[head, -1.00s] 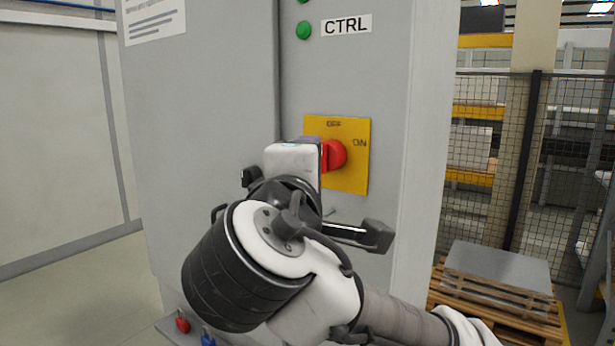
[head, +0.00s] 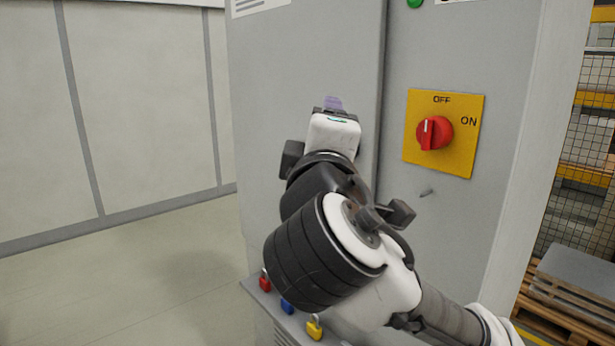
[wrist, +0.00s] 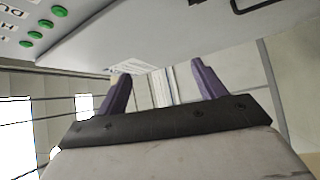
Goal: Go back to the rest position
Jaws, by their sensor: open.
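My gripper (head: 333,103) is in front of the grey cabinet's left door in the head view, left of the switch and apart from it. In the wrist view its two purple fingers (wrist: 160,88) stand wide apart with nothing between them. The red rotary switch (head: 434,132) sits on a yellow plate (head: 471,154) marked OFF at the top and ON at the right. The white mark on its knob stands upright, toward OFF. My forearm and wrist cover part of the cabinet's lower front.
The grey cabinet (head: 305,60) stands close in front. Red (head: 265,283), blue (head: 287,305) and yellow (head: 314,328) padlocks are at its low ledge. A pallet (head: 560,310) is at the right by a mesh fence (head: 575,215). The floor at left is clear.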

